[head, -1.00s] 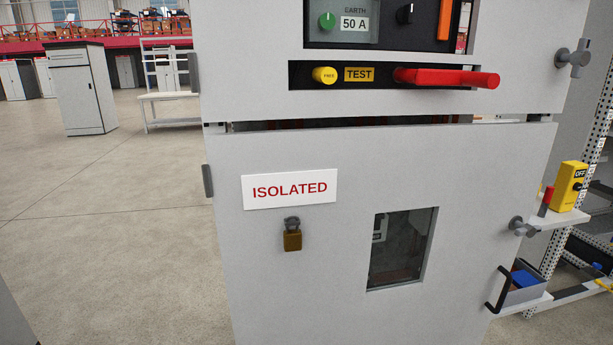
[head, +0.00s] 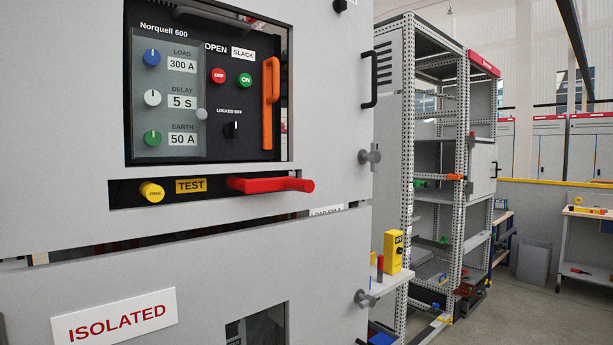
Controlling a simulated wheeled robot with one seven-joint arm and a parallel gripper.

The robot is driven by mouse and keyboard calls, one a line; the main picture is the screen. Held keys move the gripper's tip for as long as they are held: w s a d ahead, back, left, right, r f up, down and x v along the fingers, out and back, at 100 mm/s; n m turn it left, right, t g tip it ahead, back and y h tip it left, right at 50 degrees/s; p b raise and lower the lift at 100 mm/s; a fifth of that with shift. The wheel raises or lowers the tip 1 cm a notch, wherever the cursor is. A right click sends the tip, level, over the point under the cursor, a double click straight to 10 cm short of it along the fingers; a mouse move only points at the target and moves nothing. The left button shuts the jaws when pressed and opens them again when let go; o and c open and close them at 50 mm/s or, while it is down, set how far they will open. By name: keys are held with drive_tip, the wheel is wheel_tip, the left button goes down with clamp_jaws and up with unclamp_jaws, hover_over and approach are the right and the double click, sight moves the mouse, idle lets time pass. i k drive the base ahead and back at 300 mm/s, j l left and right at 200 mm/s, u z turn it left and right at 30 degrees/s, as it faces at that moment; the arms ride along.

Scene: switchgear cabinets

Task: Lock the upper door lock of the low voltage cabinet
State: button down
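The grey cabinet's upper door (head: 60,120) fills the left of the head view, with a breaker panel marked Norquell 600 (head: 205,90) in its cutout. A grey lock knob (head: 371,156) sits at the upper door's right edge. A second grey knob (head: 366,299) sits at the right edge of the lower door (head: 230,265). A dark part (head: 341,5) at the top edge is mostly cut off. A black handle (head: 371,80) is right of the panel. I cannot tell from the knobs whether they are locked. My gripper is not in view.
A red crank handle (head: 268,184) sticks out below the breaker panel. An ISOLATED sign (head: 114,318) is on the lower door. A yellow box (head: 393,252) stands on a side shelf right of the cabinet. Perforated racking (head: 408,200) stands behind; open floor lies right.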

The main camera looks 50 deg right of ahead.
sight(374, 156)
drive_tip(key=l+z, duration=0.1)
drive_tip(key=z, duration=1.15)
